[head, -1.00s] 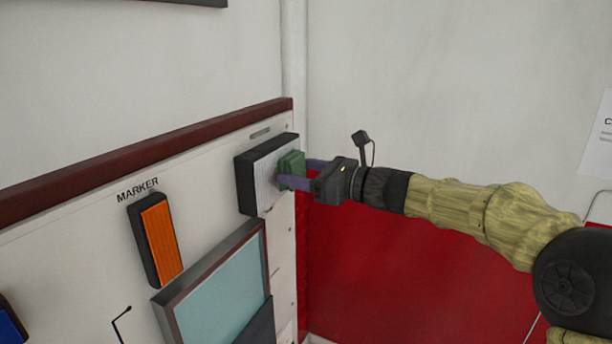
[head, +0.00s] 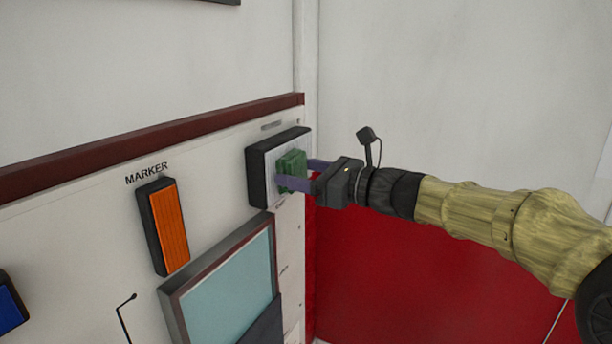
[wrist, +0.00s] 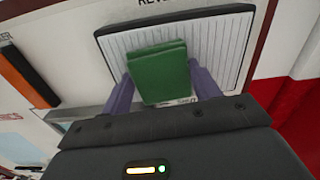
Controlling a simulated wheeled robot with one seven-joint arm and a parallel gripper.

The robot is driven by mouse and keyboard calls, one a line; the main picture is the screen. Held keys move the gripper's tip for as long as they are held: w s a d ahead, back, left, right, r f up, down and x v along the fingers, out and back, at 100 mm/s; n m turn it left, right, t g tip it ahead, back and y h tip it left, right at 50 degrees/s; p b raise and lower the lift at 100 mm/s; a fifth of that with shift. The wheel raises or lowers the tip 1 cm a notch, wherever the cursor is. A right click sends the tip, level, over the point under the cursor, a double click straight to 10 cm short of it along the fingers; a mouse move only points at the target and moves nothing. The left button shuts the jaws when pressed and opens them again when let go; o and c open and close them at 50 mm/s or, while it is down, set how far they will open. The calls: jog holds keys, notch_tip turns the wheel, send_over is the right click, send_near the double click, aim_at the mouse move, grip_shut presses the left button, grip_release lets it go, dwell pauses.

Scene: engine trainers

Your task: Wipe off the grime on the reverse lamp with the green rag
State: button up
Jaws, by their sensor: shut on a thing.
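The reverse lamp (head: 258,168) is a white ribbed lens in a black frame at the upper right of the panel in the head view. It also shows in the wrist view (wrist: 222,42), below partly cut-off lettering. My gripper (head: 293,175) is shut on the green rag (head: 291,163), a folded block between its purple fingers. In the wrist view the rag (wrist: 160,72) lies over the lower middle of the lens and seems to touch it. The rag hides part of the lens. I cannot make out clear grime on the visible ribs.
An orange marker lamp (head: 168,226) is to the left on the white panel. A framed pale-blue box (head: 225,283) projects just below the reverse lamp. A dark red rail (head: 150,147) tops the panel. A white and red wall (head: 440,265) is at the right.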

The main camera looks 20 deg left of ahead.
jog(key=shift+s, duration=0.1)
jog(key=shift+s+a+b, duration=0.15)
jog(key=shift+s+b, duration=1.2)
jog(key=shift+s, duration=0.6)
jog(key=shift+w, duration=0.1)
jog(key=b, duration=0.1)
send_near(273, 177)
jog(key=shift+w+a, duration=0.1)
jog(key=shift+a, duration=0.1)
jog(key=d, duration=0.3)
jog(key=shift+b, duration=0.3)
